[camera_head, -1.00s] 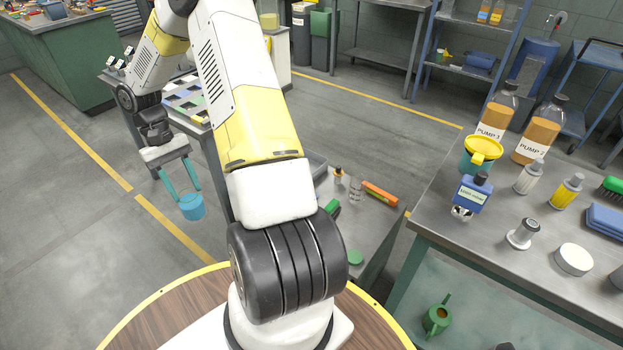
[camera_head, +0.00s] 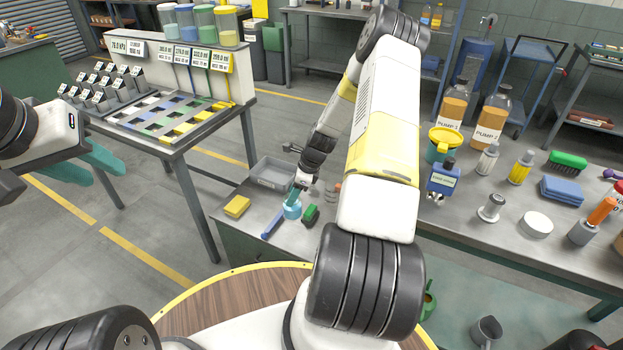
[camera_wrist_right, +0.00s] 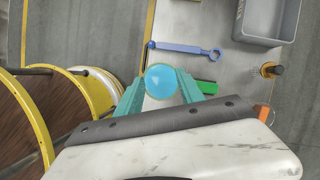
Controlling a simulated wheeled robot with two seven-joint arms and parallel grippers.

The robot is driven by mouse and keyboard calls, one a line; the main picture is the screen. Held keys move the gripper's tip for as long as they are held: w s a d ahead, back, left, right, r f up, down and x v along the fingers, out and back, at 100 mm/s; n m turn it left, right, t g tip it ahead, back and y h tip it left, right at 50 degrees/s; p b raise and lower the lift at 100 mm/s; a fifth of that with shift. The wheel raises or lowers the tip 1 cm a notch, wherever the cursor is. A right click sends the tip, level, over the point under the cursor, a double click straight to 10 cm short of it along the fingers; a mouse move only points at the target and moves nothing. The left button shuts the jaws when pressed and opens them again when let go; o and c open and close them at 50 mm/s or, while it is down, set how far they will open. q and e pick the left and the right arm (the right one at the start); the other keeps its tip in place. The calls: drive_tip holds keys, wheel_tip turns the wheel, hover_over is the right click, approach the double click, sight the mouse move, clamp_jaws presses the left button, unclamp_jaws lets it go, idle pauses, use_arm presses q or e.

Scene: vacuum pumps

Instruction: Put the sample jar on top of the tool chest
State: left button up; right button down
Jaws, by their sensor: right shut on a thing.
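The sample jar, a light blue round pot (camera_head: 292,210), is between the teal fingers of my right gripper (camera_head: 296,194), which is shut on it. In the right wrist view the jar (camera_wrist_right: 161,80) sits between both fingertips (camera_wrist_right: 160,88), over the grey chest top. The tool chest (camera_head: 228,214) is the low grey cabinet beyond my round base. I cannot tell whether the jar touches its top. My left gripper (camera_head: 106,172) is at the far left, its teal fingers apart and empty, away from the chest.
A bench with pump bottles (camera_head: 492,125) stands right. A sample rack table (camera_head: 168,135) stands left.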

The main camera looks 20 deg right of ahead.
drive_tip(key=s+d+f+m+t+h, duration=0.1)
drive_tip(key=d+f+m, duration=0.4)
drive_tip(key=d+m, duration=0.6)
drive_tip(key=d+t+h, duration=0.1)
drive_tip(key=h, duration=0.1)
drive_tip(key=shift+s+d+f+m+h, duration=0.15)
drive_tip(key=shift+d+f+m+h, duration=0.15)
drive_tip(key=shift+h, duration=0.1)
drive_tip(key=shift+r, duration=0.1)
drive_tip(key=shift+a+f, duration=0.1)
drive_tip(key=shift+f, duration=2.4)
drive_tip(key=shift+f, duration=0.15)
drive_tip(key=shift+f, duration=0.6)
drive_tip(key=shift+f, duration=0.25)
drive_tip(key=c, duration=0.7)
unclamp_jaws()
drive_tip(key=shift+o, duration=0.2)
